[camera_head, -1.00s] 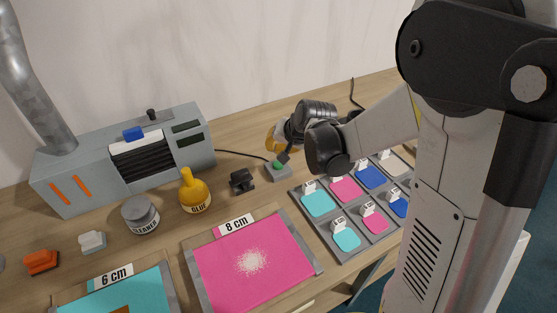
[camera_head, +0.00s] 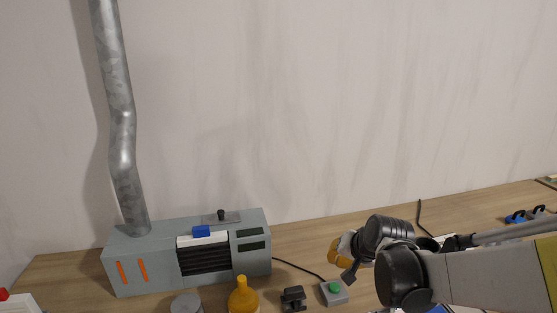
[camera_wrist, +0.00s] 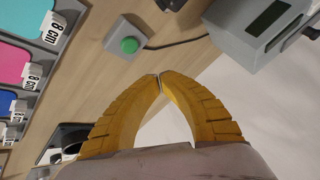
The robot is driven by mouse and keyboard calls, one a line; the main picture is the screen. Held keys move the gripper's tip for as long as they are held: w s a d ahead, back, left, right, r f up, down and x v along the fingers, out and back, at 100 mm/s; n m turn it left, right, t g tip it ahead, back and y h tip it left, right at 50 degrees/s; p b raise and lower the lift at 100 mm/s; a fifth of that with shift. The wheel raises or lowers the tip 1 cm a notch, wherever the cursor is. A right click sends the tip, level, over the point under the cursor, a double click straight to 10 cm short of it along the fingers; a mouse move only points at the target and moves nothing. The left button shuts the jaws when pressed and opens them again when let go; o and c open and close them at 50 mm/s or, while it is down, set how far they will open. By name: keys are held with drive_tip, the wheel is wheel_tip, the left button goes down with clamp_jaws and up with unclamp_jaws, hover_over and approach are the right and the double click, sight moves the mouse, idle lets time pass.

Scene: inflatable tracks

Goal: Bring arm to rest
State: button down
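My gripper (camera_wrist: 159,76) has yellow ridged fingers, and their tips meet in the wrist view with nothing between them. In the head view it shows at the lower right (camera_head: 340,252), partly hidden behind my dark wrist. It hangs above the table, close to a grey box with a green button (camera_head: 335,290). The same button box (camera_wrist: 128,46) shows beyond the fingertips in the wrist view, apart from them. My arm reaches in from the right edge of the head view.
A grey machine (camera_head: 125,269) with a metal duct (camera_head: 120,130) stands at the back left. A yellow glue bottle (camera_head: 243,299), a grey jar (camera_head: 186,304) and a black clamp-like piece (camera_head: 293,297) stand in front. A tray of coloured patches (camera_wrist: 69,34) lies left in the wrist view.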

drive_tip(key=s+r+n+h, duration=0.1)
drive_tip(key=s+r+n, duration=0.1)
drive_tip(key=s, duration=0.9)
drive_tip(key=s+r+n, duration=0.2)
drive_tip(key=s+r, duration=0.3)
drive_tip(key=s, duration=0.6)
drive_tip(key=shift+d+r+n+h, duration=0.25)
drive_tip(key=shift+d+n+h, duration=0.05)
drive_tip(key=shift+h, duration=0.1)
